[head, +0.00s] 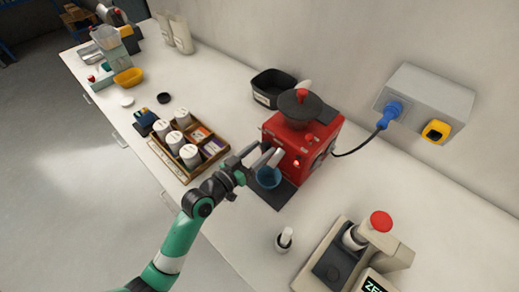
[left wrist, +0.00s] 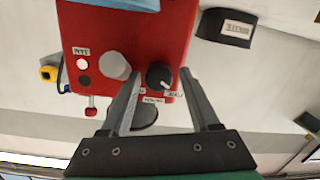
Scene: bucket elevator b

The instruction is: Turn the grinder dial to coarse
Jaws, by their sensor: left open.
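The red grinder (head: 291,146) stands on the counter with a dark hopper on top. Its black dial (left wrist: 158,75) is on the front face in the left wrist view, with a white pointer mark toward small labels too blurred to read surely. My left gripper (head: 268,157) is open at the grinder's front. In the left wrist view its fingers (left wrist: 160,80) lie on either side of the dial; I cannot tell if they touch it. The dial is not clearly seen in the head view. My right gripper is not in view.
A grey spout (left wrist: 115,65) sits beside the dial. A blue cup (head: 268,178) stands below my left gripper. A wooden tray (head: 177,171) of canisters is left, a scale-like machine (head: 333,262) front right, a black bin (head: 272,90) behind. Bare counter lies far right.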

